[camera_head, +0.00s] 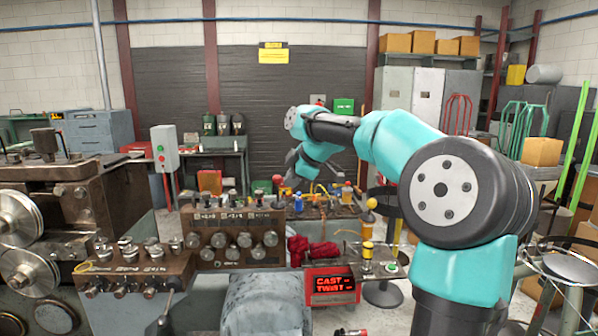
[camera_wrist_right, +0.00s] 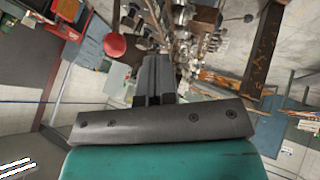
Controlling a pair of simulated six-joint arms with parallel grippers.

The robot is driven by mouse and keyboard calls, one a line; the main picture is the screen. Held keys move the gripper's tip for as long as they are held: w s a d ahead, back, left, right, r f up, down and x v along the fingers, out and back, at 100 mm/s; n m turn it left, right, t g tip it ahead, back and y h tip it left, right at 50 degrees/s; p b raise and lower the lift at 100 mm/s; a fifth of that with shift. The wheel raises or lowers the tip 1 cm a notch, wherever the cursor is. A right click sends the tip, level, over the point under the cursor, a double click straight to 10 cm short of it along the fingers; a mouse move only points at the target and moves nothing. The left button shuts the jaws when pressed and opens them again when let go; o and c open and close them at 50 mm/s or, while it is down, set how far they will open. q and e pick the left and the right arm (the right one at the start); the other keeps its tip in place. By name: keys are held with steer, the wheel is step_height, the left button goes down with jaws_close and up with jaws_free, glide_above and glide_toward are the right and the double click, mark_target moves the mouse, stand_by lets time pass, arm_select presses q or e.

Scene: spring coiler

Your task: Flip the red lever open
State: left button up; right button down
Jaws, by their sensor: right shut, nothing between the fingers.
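A red ball knob (camera_head: 277,179), which looks like the end of the red lever, shows in the head view just left of my right gripper (camera_head: 289,181). In the right wrist view a red round knob (camera_wrist_right: 115,45) on a thin reddish stem lies left of the fingers, apart from them in the picture. My right gripper (camera_wrist_right: 155,65) is shut and empty, its two dark fingers together. Whether it touches the lever cannot be told. The lever's base is hidden among machine parts. My left gripper is in neither view.
The coiler's block of round metal knobs (camera_head: 235,240) stands left of centre. A yellow ball knob (camera_head: 370,203) on a post and a red cloth-like bundle (camera_head: 312,250) are near the right arm. A red "CAST TWIST" box (camera_head: 331,284) sits below. Large wheels (camera_head: 20,218) are at left.

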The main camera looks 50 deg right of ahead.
mark_target(278, 189)
steer(key=w+d+f, duration=0.2)
steer(key=w, duration=0.3)
steer(key=shift+w, duration=0.3)
steer(key=shift+d, duration=0.3)
